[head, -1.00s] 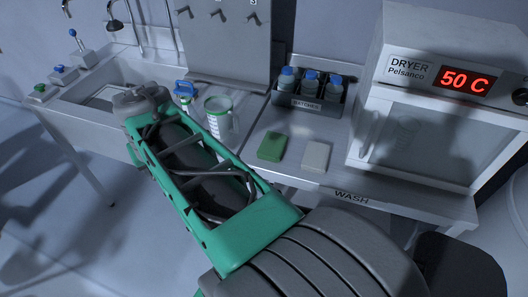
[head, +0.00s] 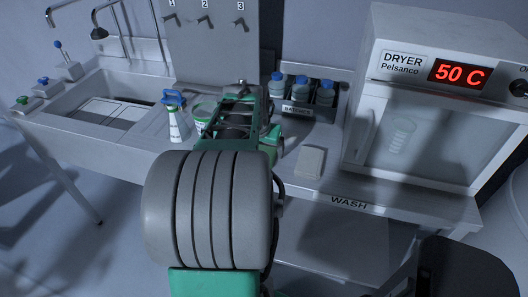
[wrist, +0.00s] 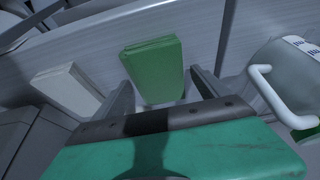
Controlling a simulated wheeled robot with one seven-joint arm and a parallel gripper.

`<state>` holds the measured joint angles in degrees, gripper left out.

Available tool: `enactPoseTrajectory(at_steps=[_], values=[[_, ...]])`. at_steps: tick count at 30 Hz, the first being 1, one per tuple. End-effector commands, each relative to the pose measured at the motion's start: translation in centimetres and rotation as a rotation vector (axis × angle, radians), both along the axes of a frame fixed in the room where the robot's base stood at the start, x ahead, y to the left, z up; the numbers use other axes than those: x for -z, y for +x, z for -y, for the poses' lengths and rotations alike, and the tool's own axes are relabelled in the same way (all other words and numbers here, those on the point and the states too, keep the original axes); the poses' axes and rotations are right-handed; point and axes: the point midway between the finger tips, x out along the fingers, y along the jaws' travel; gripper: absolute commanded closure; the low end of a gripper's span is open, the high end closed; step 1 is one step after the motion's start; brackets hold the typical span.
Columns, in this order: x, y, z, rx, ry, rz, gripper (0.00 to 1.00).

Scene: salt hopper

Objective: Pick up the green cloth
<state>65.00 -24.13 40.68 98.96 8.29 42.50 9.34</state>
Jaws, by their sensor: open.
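The green cloth (wrist: 155,70) is a folded rectangular pad lying on the counter in the wrist view. In the head view my arm hides it. My gripper (wrist: 163,95) is open, and its two fingers point toward the cloth, one near each side of its near end. I cannot tell how high the fingers are above the counter. No cloth is held.
A white folded cloth (head: 310,162) lies beside the green one. A jug with a white handle (wrist: 262,90) stands close on the other side.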

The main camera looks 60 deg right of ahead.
Motion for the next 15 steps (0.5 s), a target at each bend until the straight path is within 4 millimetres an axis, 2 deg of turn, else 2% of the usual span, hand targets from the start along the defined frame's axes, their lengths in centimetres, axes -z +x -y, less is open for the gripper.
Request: enactPoseTrajectory(at_steps=[5, 15], values=[[-0.01, 0.03, 0.00, -0.001, -0.001, 0.001, 0.17], [-0.03, 0.05, -0.03, -0.001, 0.000, 0.001, 0.45]])
